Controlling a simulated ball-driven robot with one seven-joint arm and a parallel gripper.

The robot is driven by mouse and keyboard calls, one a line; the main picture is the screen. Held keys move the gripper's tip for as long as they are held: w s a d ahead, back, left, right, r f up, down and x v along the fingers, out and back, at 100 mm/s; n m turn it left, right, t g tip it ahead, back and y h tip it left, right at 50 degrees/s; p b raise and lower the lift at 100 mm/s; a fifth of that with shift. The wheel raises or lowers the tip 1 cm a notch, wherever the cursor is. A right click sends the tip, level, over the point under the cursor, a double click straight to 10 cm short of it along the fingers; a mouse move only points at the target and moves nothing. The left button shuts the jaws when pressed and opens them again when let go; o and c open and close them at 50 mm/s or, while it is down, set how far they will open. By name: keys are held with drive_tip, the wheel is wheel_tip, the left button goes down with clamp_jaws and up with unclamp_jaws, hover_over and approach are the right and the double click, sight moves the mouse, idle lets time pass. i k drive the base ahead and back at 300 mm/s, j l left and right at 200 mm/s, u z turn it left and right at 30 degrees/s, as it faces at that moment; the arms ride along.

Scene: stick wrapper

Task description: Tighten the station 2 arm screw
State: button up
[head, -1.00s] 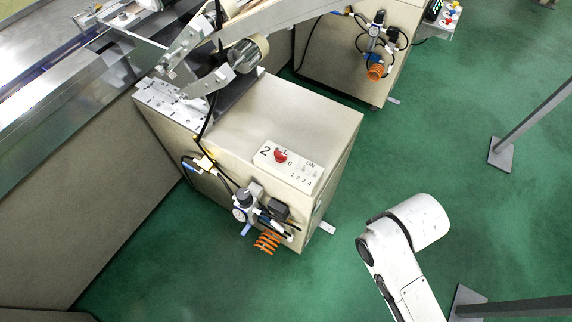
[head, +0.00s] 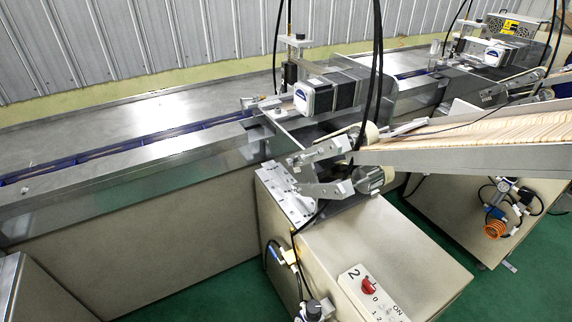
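The station 2 cabinet (head: 415,252) stands at lower centre in the head view, with a panel (head: 372,296) marked "2" and a red knob (head: 368,286) on its top. On its left end is a metal bracket plate (head: 286,194). Above it are two grey metal arms, an upper one (head: 318,152) and a lower one (head: 325,189), beside rollers (head: 368,179). Which screw is the arm screw cannot be told at this size. My gripper is not in view.
A long steel conveyor bed (head: 130,118) with a blue channel runs along the back. A sloped chute (head: 470,143) of wooden sticks comes in from the right. Black cables (head: 371,85) hang over the station. Green floor (head: 230,290) shows beside the cabinet.

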sight(288, 162)
drive_tip(key=i+u, duration=0.45)
drive_tip(key=i+l+u, duration=0.2)
drive_tip(key=i+u, duration=0.3)
drive_tip(key=i, duration=0.05)
